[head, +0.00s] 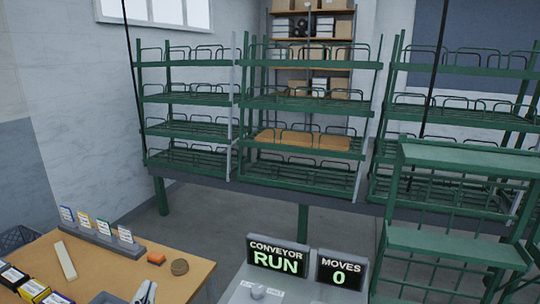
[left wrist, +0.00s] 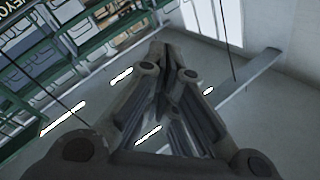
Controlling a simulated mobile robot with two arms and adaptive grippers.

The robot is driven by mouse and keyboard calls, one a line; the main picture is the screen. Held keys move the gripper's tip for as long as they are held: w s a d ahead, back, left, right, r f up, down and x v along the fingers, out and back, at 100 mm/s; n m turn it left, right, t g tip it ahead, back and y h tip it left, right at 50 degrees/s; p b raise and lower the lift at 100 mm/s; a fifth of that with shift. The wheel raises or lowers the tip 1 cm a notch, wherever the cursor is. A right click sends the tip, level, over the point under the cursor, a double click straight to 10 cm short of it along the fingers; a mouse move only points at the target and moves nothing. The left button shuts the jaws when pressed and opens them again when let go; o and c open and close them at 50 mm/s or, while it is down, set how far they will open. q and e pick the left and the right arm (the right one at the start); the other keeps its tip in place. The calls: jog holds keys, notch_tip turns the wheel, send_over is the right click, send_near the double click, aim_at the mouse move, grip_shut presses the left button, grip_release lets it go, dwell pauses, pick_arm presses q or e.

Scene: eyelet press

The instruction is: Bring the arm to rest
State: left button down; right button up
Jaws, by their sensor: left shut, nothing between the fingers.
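My left gripper (head: 147,291) shows at the bottom edge of the head view, in front of the wooden table (head: 200,270). Only its finger end is in the picture; the rest of the arm is cut off. In the left wrist view the fingers of this gripper (left wrist: 165,50) come together, shut with nothing between them. Nothing touches the fingertips there. My right gripper is in neither view.
A conveyor sign reading RUN (head: 278,258) and a moves counter reading 0 (head: 341,271) stand right of the table. Green racks (head: 190,98) stand behind, across open floor.

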pick_arm(q)
jog(key=s+a+f+n+g+y, duration=0.25)
jog(key=f+g, duration=0.35)
jog(key=f, duration=0.5)
jog(key=s+d+f+n+g+h, duration=0.1)
jog(key=s+d+f+g+h, duration=0.15)
jog(key=s+f+g, duration=0.45)
jog(key=s+d+f+n+g+h, duration=0.1)
jog(key=s+d+f+g+h, duration=0.15)
jog(key=s+f, duration=0.8)
notch_tip(320, 180, down, 26)
jog(key=s+g+b, duration=0.2)
jog(key=s+a+f+g+b, duration=0.1)
jog(key=s+a+f, duration=0.2)
jog(key=s+f, duration=1.4)
jog(key=shift+f+m+y+b, duration=0.35)
jog(key=shift+f+m, duration=0.1)
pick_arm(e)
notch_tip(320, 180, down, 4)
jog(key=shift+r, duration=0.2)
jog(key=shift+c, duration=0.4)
